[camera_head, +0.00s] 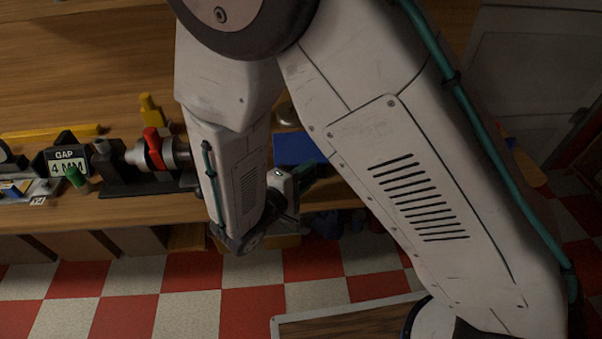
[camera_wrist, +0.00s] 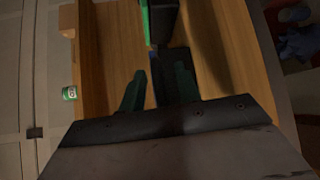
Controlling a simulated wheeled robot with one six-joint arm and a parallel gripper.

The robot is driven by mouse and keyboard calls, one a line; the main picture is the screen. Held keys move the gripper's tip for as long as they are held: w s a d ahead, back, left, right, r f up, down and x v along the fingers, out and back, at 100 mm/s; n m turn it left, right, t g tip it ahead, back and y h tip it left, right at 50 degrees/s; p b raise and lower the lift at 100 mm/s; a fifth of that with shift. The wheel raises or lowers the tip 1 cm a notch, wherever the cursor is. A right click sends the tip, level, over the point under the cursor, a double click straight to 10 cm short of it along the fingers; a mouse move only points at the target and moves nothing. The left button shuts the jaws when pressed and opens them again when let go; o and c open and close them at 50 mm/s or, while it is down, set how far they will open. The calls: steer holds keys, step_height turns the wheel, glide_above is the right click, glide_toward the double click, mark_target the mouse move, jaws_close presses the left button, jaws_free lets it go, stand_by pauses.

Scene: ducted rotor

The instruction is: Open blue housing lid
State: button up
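The blue housing lid (camera_head: 295,148) shows in the head view as a flat blue panel on the bench, partly hidden behind my arm. My gripper (camera_head: 308,175) is just below and in front of it at the bench's front edge. In the wrist view my gripper's two dark green fingers (camera_wrist: 158,88) stand apart with a gap between them. A dark block (camera_wrist: 170,62) lies just beyond the fingertips, close to the right finger; I cannot tell whether they touch.
A green can (camera_wrist: 69,93) shows in the wrist view. The checkered floor (camera_head: 190,290) in front is mostly clear.

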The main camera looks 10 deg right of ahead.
steer(key=shift+w+d, duration=0.3)
steer(key=shift+d, duration=0.1)
jaws_close()
steer(key=shift+f, duration=0.1)
